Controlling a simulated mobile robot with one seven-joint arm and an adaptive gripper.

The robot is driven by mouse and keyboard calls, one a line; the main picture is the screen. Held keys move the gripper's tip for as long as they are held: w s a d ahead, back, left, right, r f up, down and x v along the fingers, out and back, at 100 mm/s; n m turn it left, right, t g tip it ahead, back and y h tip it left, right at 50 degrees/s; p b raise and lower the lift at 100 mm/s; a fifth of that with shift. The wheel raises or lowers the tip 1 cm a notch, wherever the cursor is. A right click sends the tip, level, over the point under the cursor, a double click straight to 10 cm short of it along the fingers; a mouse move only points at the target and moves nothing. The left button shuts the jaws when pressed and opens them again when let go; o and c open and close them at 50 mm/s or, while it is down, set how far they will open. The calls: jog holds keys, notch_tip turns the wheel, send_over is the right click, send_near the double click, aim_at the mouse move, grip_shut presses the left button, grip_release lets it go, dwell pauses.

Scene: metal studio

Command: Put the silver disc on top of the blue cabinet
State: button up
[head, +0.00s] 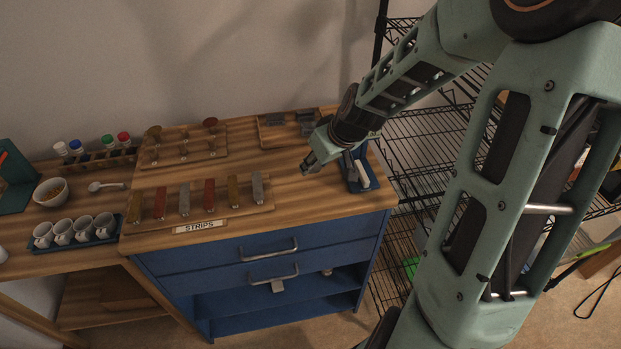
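The blue cabinet (214,265) has a wooden top (290,205), two drawers with silver handles, and an open shelf below. I cannot clearly make out a silver disc. Round-ended pieces (210,122) on the back board look brownish. My gripper (307,168) is over the right part of the wooden top, pointing down and left. Its fingertips are small and dark here, and I cannot tell whether they hold anything.
A board of several coloured strips (210,197) lies along the front, with a STRIPS label. A blue stand (352,173) with pale parts is by my gripper. Cups (63,232) and a bowl (50,191) are left. Wire shelving (420,150) stands right. Bare wood lies between strips and gripper.

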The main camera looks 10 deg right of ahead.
aim_at(314, 173)
jog(key=shift+w+a+f, duration=0.1)
jog(key=shift+a+f, duration=0.55)
jog(key=shift+f, duration=0.1)
notch_tip(314, 173, down, 2)
jog(key=shift+a+f+b, duration=0.1)
jog(key=shift+f+b, duration=0.15)
jog(key=shift+b, duration=0.1)
jog(key=shift+f, duration=0.35)
jog(key=shift+f, duration=0.15)
jog(key=o, duration=1.1)
